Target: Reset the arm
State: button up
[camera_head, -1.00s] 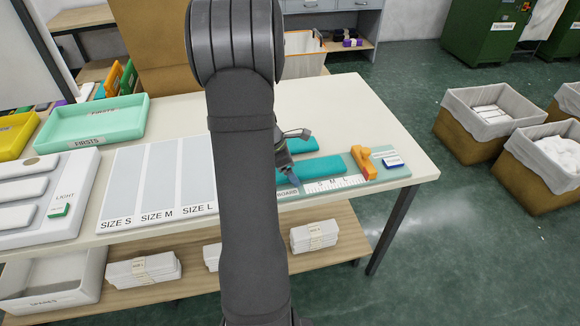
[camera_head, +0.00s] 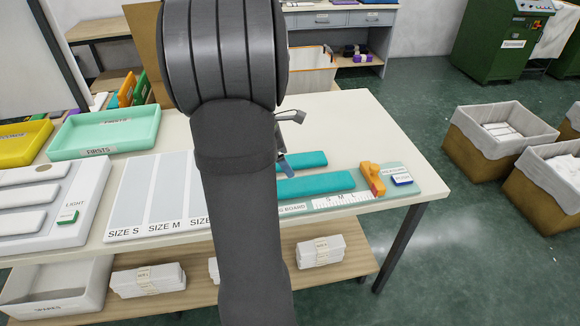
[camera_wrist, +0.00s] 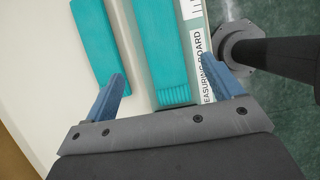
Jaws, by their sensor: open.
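My gripper (camera_wrist: 166,88) is open and empty in the wrist view, its two blue fingers spread above the measuring board. Two teal knitted pieces lie below it. One teal piece (camera_wrist: 158,50) lies on the board between the fingers, with its ribbed end nearest me; the other teal piece (camera_wrist: 97,45) lies to its left. In the head view my arm hides most of the gripper (camera_head: 284,160), which hangs above the left end of the teal pieces. The measuring board (camera_head: 340,203) carries the teal piece (camera_head: 315,185) and a printed ruler strip.
An orange tool (camera_head: 371,178) and small labels sit at the board's right end. The size panel (camera_head: 150,192), green FIRSTS tray (camera_head: 105,131) and yellow tray (camera_head: 22,140) are on the left. The table top (camera_head: 345,120) behind the board is clear. Laundry bins (camera_head: 490,140) stand on the right.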

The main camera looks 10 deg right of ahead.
aim_at(301, 184)
jog(key=shift+a+r, duration=0.1)
jog(key=shift+r, duration=0.25)
jog(key=x, duration=1.1)
jog(key=shift+f, duration=0.35)
jog(key=shift+d, duration=0.25)
jog(key=shift+r, duration=1.8)
jog(key=shift+f, duration=0.1)
